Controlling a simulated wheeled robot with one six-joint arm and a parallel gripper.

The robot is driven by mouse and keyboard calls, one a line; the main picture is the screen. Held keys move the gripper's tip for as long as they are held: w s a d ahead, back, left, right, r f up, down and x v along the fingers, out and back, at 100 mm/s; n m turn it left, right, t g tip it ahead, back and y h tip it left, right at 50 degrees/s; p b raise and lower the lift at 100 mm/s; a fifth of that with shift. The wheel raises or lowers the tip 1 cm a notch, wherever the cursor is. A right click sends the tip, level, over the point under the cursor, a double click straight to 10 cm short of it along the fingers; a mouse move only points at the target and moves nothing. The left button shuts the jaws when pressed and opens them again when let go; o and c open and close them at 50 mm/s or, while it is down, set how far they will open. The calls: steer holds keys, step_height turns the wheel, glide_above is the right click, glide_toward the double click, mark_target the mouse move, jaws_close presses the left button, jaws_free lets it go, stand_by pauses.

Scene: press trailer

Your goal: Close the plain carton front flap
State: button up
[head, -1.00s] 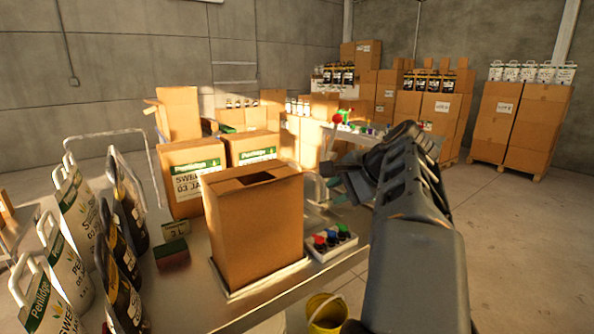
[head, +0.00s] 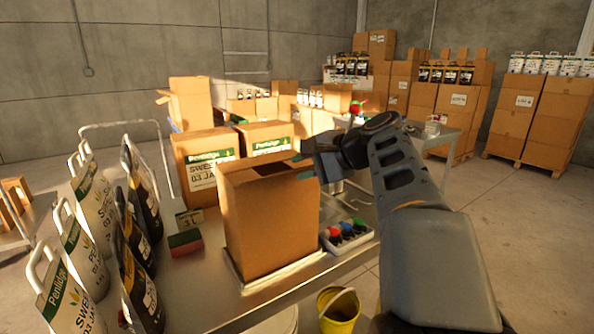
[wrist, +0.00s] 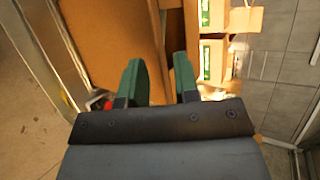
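The plain carton (head: 268,220) stands upright on the metal table, with a dark gap in its top between flaps. My gripper (head: 303,168) is at the carton's upper right edge in the head view. In the wrist view my gripper (wrist: 160,82) shows two green fingers apart, with nothing clearly held between them. The carton's brown panel (wrist: 108,40) lies just ahead of the left finger, and a brown edge shows between the fingers. I cannot tell whether the fingers touch the carton. The front flap cannot be told apart clearly.
A tray of colored buttons (head: 345,236) sits right of the carton. Labeled cartons (head: 207,165) stand behind it. White jugs (head: 82,260) and dark jugs stand at the left, near a green-and-red block (head: 185,242). A yellow bucket (head: 338,312) is below the table edge.

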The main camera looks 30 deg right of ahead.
steer(key=shift+x, duration=1.55)
